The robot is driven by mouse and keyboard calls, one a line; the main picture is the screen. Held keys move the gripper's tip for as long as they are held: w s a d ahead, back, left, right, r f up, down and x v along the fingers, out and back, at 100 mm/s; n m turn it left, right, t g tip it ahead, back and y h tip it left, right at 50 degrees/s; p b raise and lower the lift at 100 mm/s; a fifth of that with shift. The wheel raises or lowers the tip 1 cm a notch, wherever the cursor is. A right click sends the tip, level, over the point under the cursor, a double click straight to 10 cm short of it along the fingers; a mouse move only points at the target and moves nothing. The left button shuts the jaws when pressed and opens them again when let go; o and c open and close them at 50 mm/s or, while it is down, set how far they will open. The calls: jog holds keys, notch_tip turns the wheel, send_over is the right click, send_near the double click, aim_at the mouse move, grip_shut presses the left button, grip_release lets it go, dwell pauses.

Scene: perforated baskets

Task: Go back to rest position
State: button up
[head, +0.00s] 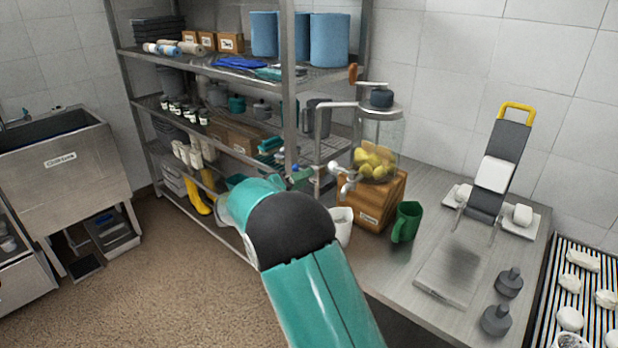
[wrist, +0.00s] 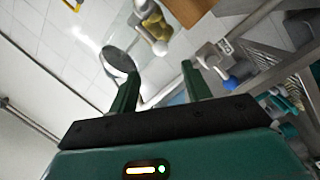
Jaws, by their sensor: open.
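My gripper (wrist: 160,78) is open in the wrist view, with two green fingers apart and nothing between them. In the head view my teal arm reaches forward with a black joint at its bend, and the gripper cannot be clearly made out there. The wrist view is strongly tilted, with the tiled wall on the left and metal shelving (wrist: 292,62) on the right.
A steel counter (head: 385,262) on the right holds a glass jar of lemons (head: 374,162) on a wooden stand, a green jug (head: 406,222) and a slicer-like device (head: 492,176). A wire shelf rack (head: 290,75) stands behind my arm. The brown floor (head: 150,275) at left is clear.

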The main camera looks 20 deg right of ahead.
notch_tip(320, 180, up, 13)
jog(key=a+n+t+y, duration=0.2)
jog(key=t+y, duration=0.6)
jog(key=t, duration=0.1)
jog(key=s+a+r+n+y, duration=0.3)
jog(key=s+a+y, duration=0.2)
jog(key=s+y, duration=0.35)
jog(key=s+d+f+g, duration=0.1)
jog(key=s+f+g, duration=0.2)
jog(key=s, duration=0.8)
jog(key=s+d+f+m+g, duration=0.1)
jog(key=s+f+g, duration=0.2)
jog(key=s, duration=0.8)
jog(key=s+d+f+m+g, duration=0.1)
jog(key=s+f+g, duration=0.2)
jog(key=s+f, duration=0.4)
jog(key=s, duration=0.4)
jog(key=shift+d+g, duration=0.25)
jog(key=shift+g, duration=0.15)
